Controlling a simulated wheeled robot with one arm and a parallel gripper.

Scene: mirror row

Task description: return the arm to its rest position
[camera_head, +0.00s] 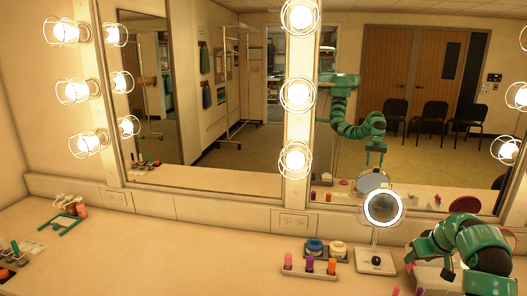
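My teal and black arm (470,240) arches over the right end of the counter. Its gripper end (413,258) is at the arm's left, low over the counter, and its fingers are hard to make out directly. The mirror (420,130) reflects the arm with the gripper pointing down. In that reflection two thin fingers look apart, with nothing seen between them. The arm is bent, not stretched out.
A lit round mirror on a stand (383,207) is just left of my arm. A tray of lipsticks (310,272) and two jars (338,250) stand further left. The middle-left counter (170,250) is clear.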

